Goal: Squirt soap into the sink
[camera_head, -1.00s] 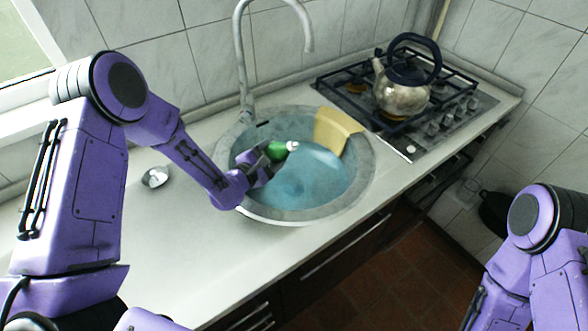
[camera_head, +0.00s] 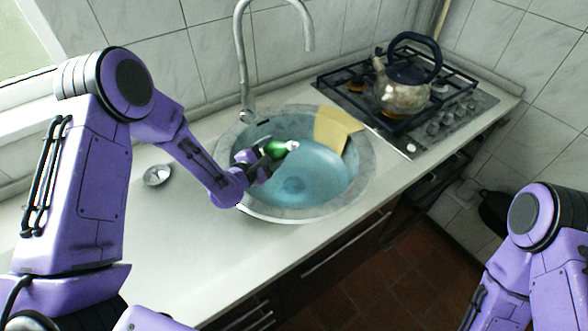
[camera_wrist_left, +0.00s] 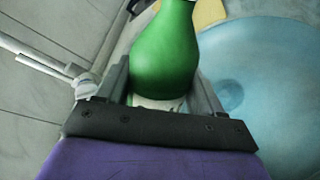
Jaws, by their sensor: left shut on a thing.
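A green soap bottle (camera_head: 276,149) with a white top is held tipped on its side over the round blue sink (camera_head: 318,176). My left gripper (camera_head: 262,158) is shut on the bottle, with its fingers on both sides of it. In the left wrist view the green bottle (camera_wrist_left: 166,52) fills the space between the fingers, and the blue basin (camera_wrist_left: 265,75) lies beyond. No soap stream can be made out. Of my right arm only purple links show at the right edge; its gripper is out of view.
A curved faucet (camera_head: 240,60) rises behind the sink. A yellow cloth (camera_head: 336,126) hangs over the sink's back right rim. A kettle (camera_head: 402,92) stands on the gas stove (camera_head: 440,108) at the right. A small metal object (camera_head: 157,176) lies on the left counter.

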